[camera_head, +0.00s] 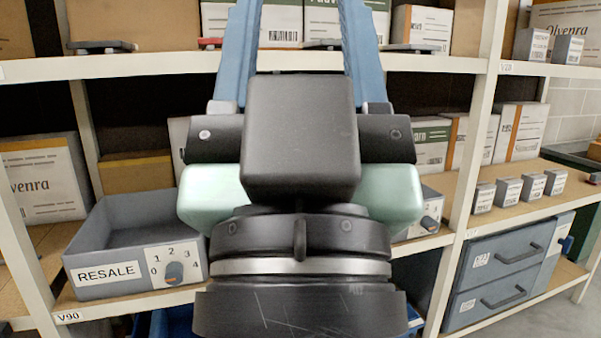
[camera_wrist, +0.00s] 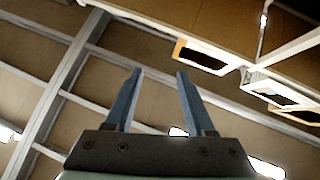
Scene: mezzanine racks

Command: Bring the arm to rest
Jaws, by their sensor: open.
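My gripper (camera_wrist: 157,75) shows in the wrist view with two blue fingers apart and nothing between them. In the head view my gripper (camera_head: 296,40) stands raised in front of the rack, its fingers pointing up past the upper shelf. The dark wrist and pale green housing fill the middle of the head view and hide part of the shelves behind. The wrist view looks up at brown panels and pale beams. I cannot tell how far the fingertips are from the rack.
A grey RESALE bin (camera_head: 125,220) with a numbered dial stands on the lower shelf at left. Grey drawers (camera_head: 500,285) sit at lower right. Several small boxes stand on the right shelf (camera_head: 540,202). The upper shelf edge (camera_head: 130,64) runs behind my gripper. Open floor (camera_head: 560,320) shows at lower right.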

